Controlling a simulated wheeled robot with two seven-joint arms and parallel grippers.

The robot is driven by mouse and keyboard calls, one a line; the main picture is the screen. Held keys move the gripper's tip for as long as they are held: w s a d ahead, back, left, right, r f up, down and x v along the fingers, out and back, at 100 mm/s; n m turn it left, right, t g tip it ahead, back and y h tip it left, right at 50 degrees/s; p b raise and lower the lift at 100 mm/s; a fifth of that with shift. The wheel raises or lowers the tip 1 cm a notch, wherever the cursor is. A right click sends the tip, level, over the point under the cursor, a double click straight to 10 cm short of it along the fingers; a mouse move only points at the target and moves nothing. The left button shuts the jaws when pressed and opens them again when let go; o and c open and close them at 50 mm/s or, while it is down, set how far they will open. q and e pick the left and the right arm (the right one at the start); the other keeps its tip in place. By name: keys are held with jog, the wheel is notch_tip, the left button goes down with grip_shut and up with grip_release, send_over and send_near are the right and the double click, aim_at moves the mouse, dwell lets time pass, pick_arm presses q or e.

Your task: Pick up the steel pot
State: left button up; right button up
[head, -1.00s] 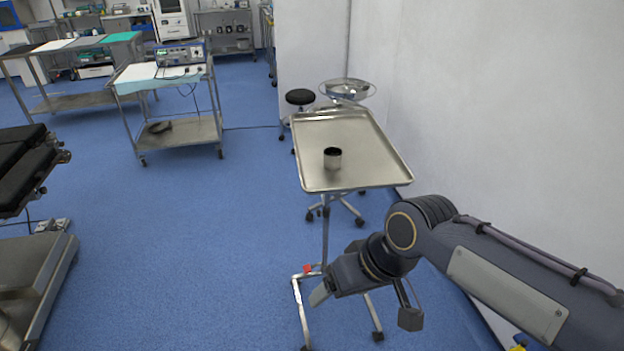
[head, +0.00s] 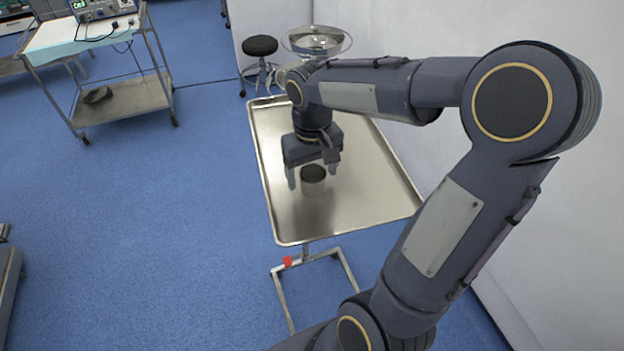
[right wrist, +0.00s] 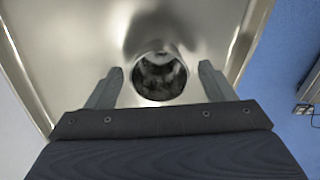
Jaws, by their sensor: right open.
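The steel pot (head: 313,182) is a small open cylinder standing upright on the steel tray table (head: 385,200). In the right wrist view the pot (right wrist: 160,78) shows from above, its dark mouth lying between and just beyond the fingertips. My right gripper (head: 312,178) points down over the tray with its fingers spread, one on each side of the pot. In the right wrist view the gripper (right wrist: 160,75) is open, with gaps between the fingers and the pot. The left gripper is not in view.
A round basin (head: 316,42) on a stand and a black stool (head: 259,46) are behind the tray. A white wall (head: 460,130) stands close on the right. A cart (head: 125,100) with equipment is at the left. Blue floor between is clear.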

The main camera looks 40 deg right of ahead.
jog(key=shift+f, duration=0.55)
jog(key=shift+c, duration=0.2)
jog(key=c, duration=1)
jog(key=shift+r, duration=0.1)
